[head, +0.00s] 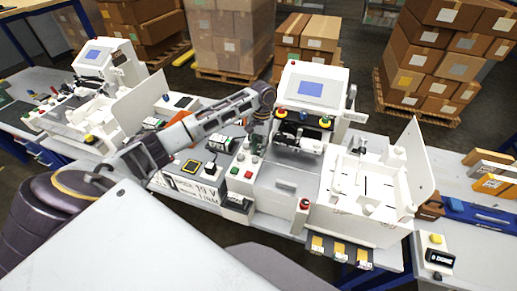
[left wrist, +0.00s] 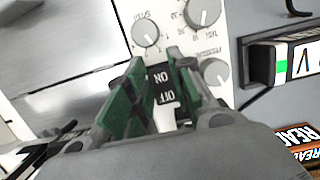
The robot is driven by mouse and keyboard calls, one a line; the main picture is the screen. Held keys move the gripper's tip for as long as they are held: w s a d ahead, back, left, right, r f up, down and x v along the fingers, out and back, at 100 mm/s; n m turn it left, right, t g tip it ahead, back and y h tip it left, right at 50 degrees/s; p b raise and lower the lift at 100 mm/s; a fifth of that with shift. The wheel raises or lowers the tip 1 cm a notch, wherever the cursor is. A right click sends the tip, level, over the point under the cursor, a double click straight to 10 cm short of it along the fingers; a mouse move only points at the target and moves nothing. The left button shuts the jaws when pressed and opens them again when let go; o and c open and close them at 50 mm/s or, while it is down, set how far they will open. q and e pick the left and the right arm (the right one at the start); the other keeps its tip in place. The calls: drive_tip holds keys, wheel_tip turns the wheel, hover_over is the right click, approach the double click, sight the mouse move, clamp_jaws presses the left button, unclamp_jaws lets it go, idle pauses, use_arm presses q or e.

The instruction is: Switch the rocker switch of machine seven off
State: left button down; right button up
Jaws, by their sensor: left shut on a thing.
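The rocker switch (left wrist: 163,86) is a small black rocker marked ON and OFF, upside down in the left wrist view. It sits on a white panel (left wrist: 172,22) with knobs. My left gripper (left wrist: 157,62) has its green-padded fingers on either side of the switch, shut on it. I cannot tell which half of the rocker is pressed in. In the head view my left gripper (head: 258,138) points down at the front left part of the white machine (head: 270,180), and the arm and gripper hide the switch. No machine number is readable. My right gripper is out of view.
Several knobs (left wrist: 146,33) sit close around the switch. The machine has a screen (head: 311,89), a red button (head: 305,204) and an open white tray (head: 345,215). A similar machine (head: 100,65) stands at the left. Stacked boxes (head: 440,60) stand behind.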

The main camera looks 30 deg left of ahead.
use_arm(q)
drive_tip(key=shift+w+r+g+h, duration=0.15)
drive_tip(key=shift+w+g+h, duration=0.15)
drive_tip(key=shift+g, duration=0.4)
drive_tip(key=c, duration=1.2)
unclamp_jaws()
drive_tip(key=shift+c, duration=0.2)
drive_tip(key=shift+r, duration=0.1)
drive_tip(key=v, duration=1.1)
drive_tip(key=shift+r, duration=0.3)
drive_tip(key=shift+w, duration=0.15)
